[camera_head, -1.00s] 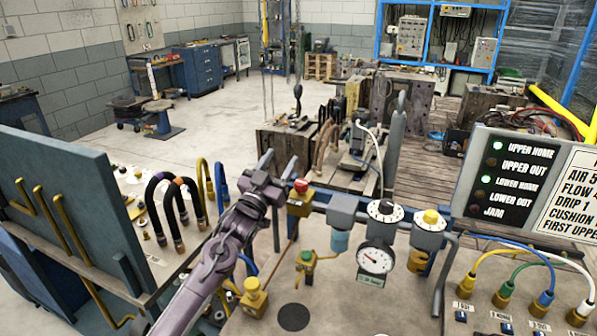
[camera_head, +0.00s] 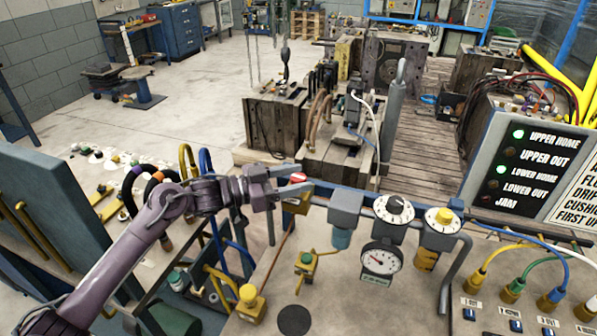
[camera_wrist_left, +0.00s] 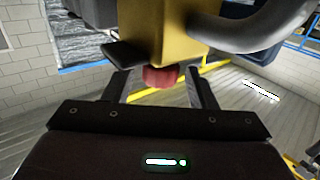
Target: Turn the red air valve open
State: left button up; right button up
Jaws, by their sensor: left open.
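The red air valve (camera_head: 298,177) is a small red knob on a yellow block (camera_head: 296,205) at the left end of the air unit row. In the left wrist view the red knob (camera_wrist_left: 160,77) hangs under the yellow block (camera_wrist_left: 165,35). My left gripper (camera_head: 303,181) reaches in from the left and is open, with its fingers around the knob's place. In the left wrist view its two fingers (camera_wrist_left: 161,88) stand apart on either side of the knob; clear gaps show. Part of the knob is hidden by the fingers in the head view. My right gripper is not seen.
To the right stand a regulator with a black dial (camera_head: 394,208), a pressure gauge (camera_head: 381,259) and a yellow-knobbed unit (camera_head: 440,217). A lamp panel (camera_head: 520,165) stands further right. A small yellow-topped valve (camera_head: 249,294) sits below the arm.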

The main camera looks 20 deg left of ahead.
pick_arm(q)
jog(key=shift+w+d, duration=0.35)
jog(key=shift+d, duration=0.1)
jog(key=c, duration=0.9)
jog(key=shift+r+n+t+y+p, duration=0.1)
jog(key=shift+n+t+y+p, duration=0.25)
jog(key=shift+p, duration=0.2)
jog(key=shift+c, duration=0.2)
jog(key=shift+n+t+y+p, duration=0.35)
jog(key=shift+t+p, duration=0.05)
jog(key=shift+t, duration=0.05)
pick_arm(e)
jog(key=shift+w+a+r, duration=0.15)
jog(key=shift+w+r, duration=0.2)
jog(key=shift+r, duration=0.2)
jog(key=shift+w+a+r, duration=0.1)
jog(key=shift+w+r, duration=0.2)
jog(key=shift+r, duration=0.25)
